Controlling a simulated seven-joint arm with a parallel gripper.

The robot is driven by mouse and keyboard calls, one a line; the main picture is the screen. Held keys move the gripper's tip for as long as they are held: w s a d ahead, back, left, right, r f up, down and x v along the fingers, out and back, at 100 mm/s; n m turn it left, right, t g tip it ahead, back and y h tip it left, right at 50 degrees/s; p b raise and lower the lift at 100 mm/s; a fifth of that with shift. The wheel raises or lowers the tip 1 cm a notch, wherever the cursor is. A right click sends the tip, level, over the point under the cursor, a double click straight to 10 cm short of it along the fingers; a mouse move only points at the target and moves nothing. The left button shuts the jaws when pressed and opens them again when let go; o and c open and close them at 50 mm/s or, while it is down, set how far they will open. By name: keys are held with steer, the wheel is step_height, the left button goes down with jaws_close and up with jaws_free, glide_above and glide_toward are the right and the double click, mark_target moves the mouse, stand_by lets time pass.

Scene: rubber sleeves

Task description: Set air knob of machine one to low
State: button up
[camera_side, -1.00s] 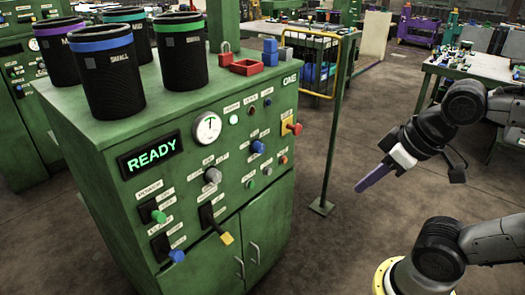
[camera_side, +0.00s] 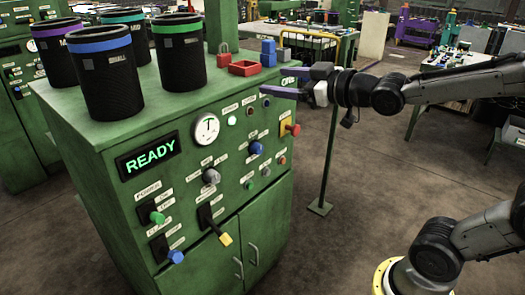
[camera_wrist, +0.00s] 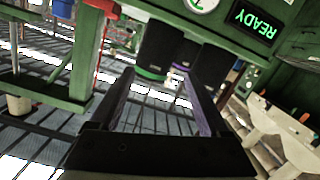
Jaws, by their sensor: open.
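Machine one (camera_side: 190,120) is a green cabinet marked ONE, with a lit READY display (camera_side: 150,158). The labels are too small to tell which knob is air. My gripper (camera_side: 274,81) has purple fingers and is open and empty, at the panel's upper right, near the cabinet top's height. The wrist view shows its spread fingers (camera_wrist: 160,76) and the READY display (camera_wrist: 256,23) upside down.
Black sleeves with coloured bands (camera_side: 107,75) stand on the cabinet top. A red tray (camera_side: 243,68), a red padlock (camera_side: 224,52) and blue blocks (camera_side: 269,51) lie near its right edge. A green post (camera_side: 330,150) stands right of the cabinet. Open floor lies in front.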

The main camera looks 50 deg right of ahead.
steer(key=w+d+f+n+t+y, duration=0.2)
steer(key=w+f, duration=0.1)
steer(key=w, duration=0.4)
steer(key=m+h, duration=0.2)
steer(key=m, duration=0.3)
glide_toward(261, 149)
steer(key=w, duration=0.9)
steer(key=shift+w+r, duration=0.1)
steer(key=shift+r, duration=0.05)
jaws_close()
